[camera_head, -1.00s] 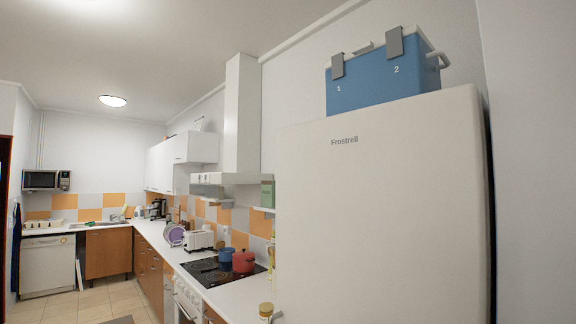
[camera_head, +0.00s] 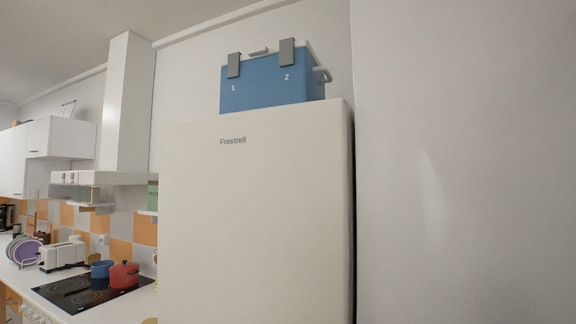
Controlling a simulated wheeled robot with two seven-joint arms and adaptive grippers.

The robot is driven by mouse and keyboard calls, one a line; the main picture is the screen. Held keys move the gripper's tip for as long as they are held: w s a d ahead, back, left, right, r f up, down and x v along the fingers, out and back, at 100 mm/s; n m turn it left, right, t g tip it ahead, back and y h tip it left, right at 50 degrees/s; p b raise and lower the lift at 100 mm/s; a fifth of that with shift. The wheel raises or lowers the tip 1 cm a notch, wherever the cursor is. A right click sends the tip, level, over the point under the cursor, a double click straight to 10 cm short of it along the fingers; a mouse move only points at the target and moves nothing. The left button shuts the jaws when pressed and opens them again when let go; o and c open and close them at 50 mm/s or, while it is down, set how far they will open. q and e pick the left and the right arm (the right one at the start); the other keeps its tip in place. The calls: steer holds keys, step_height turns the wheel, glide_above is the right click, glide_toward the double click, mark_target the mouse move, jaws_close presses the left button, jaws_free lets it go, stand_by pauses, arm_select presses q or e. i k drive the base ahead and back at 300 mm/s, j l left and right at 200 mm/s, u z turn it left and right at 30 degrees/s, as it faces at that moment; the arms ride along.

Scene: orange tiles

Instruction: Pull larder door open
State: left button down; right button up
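A tall white fridge marked "Frostrell" (camera_head: 255,215) stands in the middle of the head view. Its front looks flat and closed, and no handle shows in this view. To its right is a large plain pale surface (camera_head: 465,170), parted from the fridge by a dark gap. I cannot tell whether that surface is a wall or the larder door. Neither of my grippers is in view.
A blue cooler box (camera_head: 270,82) sits on top of the fridge. To the left is a counter with a black hob (camera_head: 85,292), a red pot (camera_head: 124,274), a blue pot (camera_head: 102,269) and a white toaster (camera_head: 62,255). A hood (camera_head: 120,110) hangs above.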

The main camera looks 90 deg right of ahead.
mark_target(466, 110)
steer(key=z, duration=4.1)
